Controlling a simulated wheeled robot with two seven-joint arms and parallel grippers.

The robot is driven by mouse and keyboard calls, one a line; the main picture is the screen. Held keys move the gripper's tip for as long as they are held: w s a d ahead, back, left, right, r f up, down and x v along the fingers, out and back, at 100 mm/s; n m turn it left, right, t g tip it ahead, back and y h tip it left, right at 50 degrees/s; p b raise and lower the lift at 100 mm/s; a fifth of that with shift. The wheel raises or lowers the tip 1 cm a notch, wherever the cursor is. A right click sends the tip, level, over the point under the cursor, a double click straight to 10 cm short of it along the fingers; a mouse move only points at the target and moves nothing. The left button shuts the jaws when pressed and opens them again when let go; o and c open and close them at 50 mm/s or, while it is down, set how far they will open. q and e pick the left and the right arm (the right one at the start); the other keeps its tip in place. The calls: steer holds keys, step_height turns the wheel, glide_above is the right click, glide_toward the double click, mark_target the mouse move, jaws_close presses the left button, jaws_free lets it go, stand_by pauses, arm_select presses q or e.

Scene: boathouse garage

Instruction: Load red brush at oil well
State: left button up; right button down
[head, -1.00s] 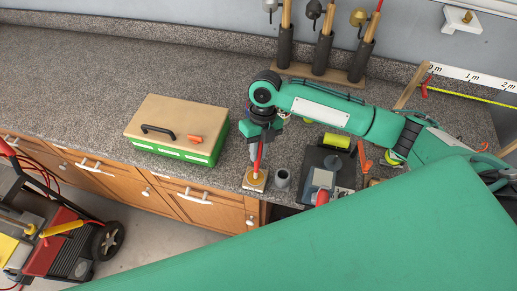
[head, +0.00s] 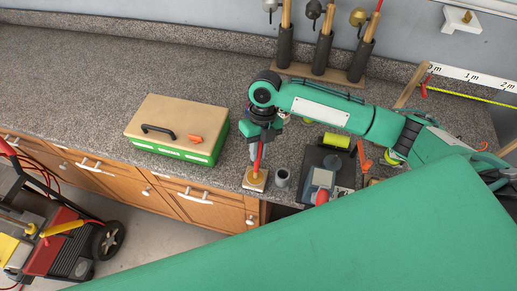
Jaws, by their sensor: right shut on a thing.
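My right gripper (head: 259,147) reaches down over the counter and is shut on the red brush (head: 259,158), of which a red, nearly upright length shows below the jaws. The brush's lower end meets, or hangs just over, a yellow round spot on a small pale wooden block (head: 248,184) near the counter's front edge. This block looks like the oil well. I cannot tell whether the tip touches it or dips in. My left gripper is not in view.
A grey cup (head: 282,178) stands close right of the block, then a dark device (head: 325,165). A green box with a tan lid (head: 182,120) sits to the left. Upright tools stand in a rack (head: 323,75) behind. The counter's far left (head: 70,80) is clear.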

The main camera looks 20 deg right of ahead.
steer(key=shift+r+p, duration=2.8)
steer(key=shift+r, duration=0.7)
steer(key=shift+w, duration=0.1)
steer(key=shift+d+m+b, duration=0.1)
steer(key=shift+m+b, duration=0.2)
steer(key=shift+m, duration=0.2)
steer(key=m, duration=0.1)
steer(key=m+t+y+b, duration=0.1)
steer(key=shift+w+d+m, duration=0.2)
steer(key=shift+w+m, duration=0.1)
steer(key=shift+m, duration=0.1)
steer(key=w+d+r+m+t+h+b, duration=0.1)
steer(key=d+r+m+t+h+b, duration=0.1)
steer(key=m, duration=1.5)
steer(key=w+d+r+m+t+h+b, duration=0.2)
steer(key=m+b, duration=0.4)
steer(key=m, duration=1.1)
steer(key=shift+w+d+m+t+h, duration=0.35)
steer(key=shift+d+t+h, duration=0.25)
steer(key=shift+d+h, duration=0.55)
